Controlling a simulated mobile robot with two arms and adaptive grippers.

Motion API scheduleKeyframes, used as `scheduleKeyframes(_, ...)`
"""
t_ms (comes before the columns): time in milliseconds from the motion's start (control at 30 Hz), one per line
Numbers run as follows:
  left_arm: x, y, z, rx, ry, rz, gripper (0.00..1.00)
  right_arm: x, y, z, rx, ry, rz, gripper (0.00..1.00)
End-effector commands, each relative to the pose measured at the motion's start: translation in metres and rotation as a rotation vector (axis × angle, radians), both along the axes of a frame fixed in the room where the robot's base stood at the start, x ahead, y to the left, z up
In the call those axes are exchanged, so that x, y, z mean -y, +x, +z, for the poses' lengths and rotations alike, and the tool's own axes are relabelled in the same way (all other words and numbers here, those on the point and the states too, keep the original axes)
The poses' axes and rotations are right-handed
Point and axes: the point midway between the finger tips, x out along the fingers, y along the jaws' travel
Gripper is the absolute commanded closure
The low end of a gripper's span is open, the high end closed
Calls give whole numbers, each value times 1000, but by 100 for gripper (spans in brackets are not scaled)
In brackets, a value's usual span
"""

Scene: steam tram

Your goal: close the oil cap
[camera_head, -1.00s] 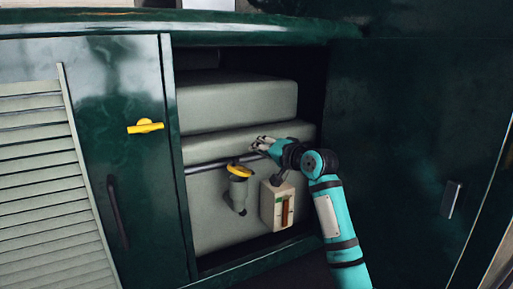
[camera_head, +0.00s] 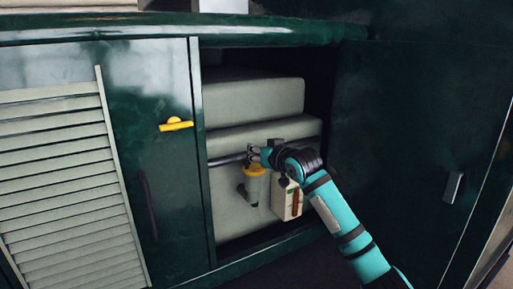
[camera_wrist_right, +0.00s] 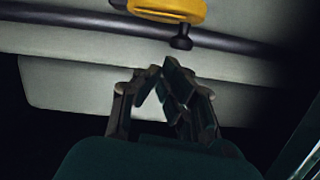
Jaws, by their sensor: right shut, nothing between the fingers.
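I cannot tell whether the cap is open or closed. My right gripper (camera_head: 253,153) is just above and behind it in the head view, partly overlapping the pipe. In the right wrist view the yellow cap (camera_wrist_right: 168,8) is at the top edge with a dark knob (camera_wrist_right: 181,42) below it. The right gripper's fingers (camera_wrist_right: 165,82) are together and empty, apart from the knob in that view. My left gripper is not in view.
A dark horizontal pipe (camera_head: 228,159) runs behind the filler neck. A cream box (camera_head: 286,201) with a red-brown strip is right of it. An open dark green door (camera_head: 400,120) stands at right.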

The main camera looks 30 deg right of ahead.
Motion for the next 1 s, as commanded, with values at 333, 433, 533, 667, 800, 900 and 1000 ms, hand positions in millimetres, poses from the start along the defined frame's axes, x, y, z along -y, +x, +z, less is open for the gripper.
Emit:
scheduleKeyframes(333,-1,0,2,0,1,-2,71,-3,0,-6,-6,-92,0,100)
scheduleKeyframes(433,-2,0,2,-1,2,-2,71,-3,0,-6,-6,-98,0,100)
scheduleKeyframes(533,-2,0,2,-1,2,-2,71,-3,0,-6,-6,-99,0,100)
scheduleKeyframes(667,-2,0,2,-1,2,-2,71,-3,0,-6,-6,-99,0,100)
scheduleKeyframes(800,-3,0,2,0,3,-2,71,-3,0,-6,-6,-98,0,100)
scheduleKeyframes(900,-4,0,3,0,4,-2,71,-3,0,-5,-6,-98,0,100)
scheduleKeyframes(1000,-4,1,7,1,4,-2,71,-3,1,-3,-6,-98,1,100)
